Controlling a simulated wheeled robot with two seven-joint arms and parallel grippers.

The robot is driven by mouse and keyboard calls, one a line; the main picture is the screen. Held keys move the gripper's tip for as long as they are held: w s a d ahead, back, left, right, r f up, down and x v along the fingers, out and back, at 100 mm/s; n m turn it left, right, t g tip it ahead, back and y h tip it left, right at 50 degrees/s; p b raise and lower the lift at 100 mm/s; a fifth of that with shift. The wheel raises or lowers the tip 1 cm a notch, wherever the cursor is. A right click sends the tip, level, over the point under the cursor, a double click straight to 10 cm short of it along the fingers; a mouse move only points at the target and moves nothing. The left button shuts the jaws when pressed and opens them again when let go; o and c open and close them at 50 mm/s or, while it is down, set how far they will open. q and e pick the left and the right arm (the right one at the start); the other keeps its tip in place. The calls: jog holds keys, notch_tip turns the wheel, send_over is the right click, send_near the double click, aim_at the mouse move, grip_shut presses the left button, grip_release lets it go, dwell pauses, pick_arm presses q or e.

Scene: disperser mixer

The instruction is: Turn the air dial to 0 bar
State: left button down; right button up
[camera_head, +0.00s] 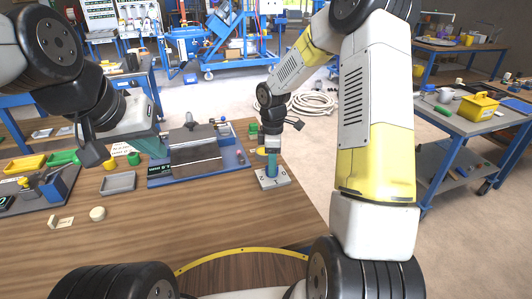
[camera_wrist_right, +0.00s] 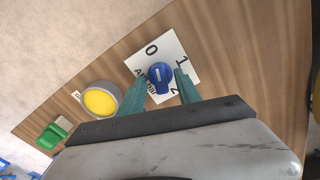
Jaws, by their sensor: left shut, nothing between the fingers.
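The air dial is a blue knob (camera_wrist_right: 160,75) on a white plate marked 0, 1 and 2 (camera_wrist_right: 179,48). In the right wrist view the 0 is above the knob, the 1 to its upper right and the 2 to its lower right. My right gripper (camera_wrist_right: 160,78) is open, with one teal finger on each side of the knob; contact is unclear. In the head view the right gripper (camera_head: 272,163) points down over the plate (camera_head: 284,180), and the fingers mostly hide the knob. My left gripper (camera_head: 155,146) is shut and empty, left of the grey-blue machine.
A yellow round button (camera_wrist_right: 99,102) stands close to the dial, with a green item (camera_wrist_right: 52,136) further left. A grey-blue flat machine (camera_head: 200,158) lies left of the dial. A grey tray (camera_head: 118,183) and a round tan piece (camera_head: 97,213) lie further left.

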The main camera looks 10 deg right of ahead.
notch_tip(320, 180, up, 7)
jog(key=shift+f, duration=0.1)
jog(key=shift+r, duration=0.5)
jog(key=shift+r, duration=0.15)
jog(key=s+d+r+m+t, duration=0.2)
jog(key=s+r+m, duration=0.4)
jog(key=s+r, duration=0.45)
jog(key=s+r+m+t+y, duration=0.2)
jog(key=s+r+m+t, duration=0.2)
jog(key=s+m, duration=0.5)
jog(key=shift+s+d+r+m, duration=0.35)
jog(key=shift+s+r, duration=0.85)
jog(key=shift+s, duration=1.15)
